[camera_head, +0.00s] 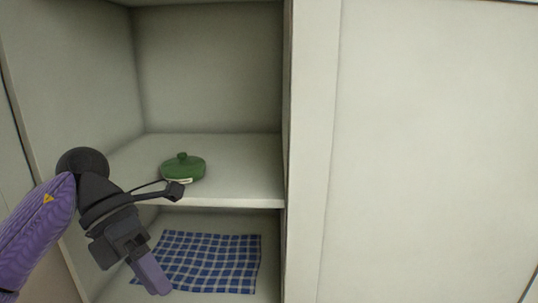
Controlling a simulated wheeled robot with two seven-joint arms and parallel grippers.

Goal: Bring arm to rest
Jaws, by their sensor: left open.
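My left arm comes in from the lower left, purple with a black wrist. My left gripper (166,238) is open, its two fingers spread apart, with nothing seen between them. It is in front of the cabinet's shelf edge. A green lidded dish (183,168) stands upright on the middle shelf, just above and behind the upper finger in the picture. I cannot tell whether the finger touches it; the finger overlaps its lower front edge. My right gripper is not in view.
The white open cabinet has a middle shelf (240,180), empty to the right of the dish. A blue checked cloth (215,262) lies flat in the lower compartment, partly behind the gripper. A plain pale panel (430,150) fills the right side.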

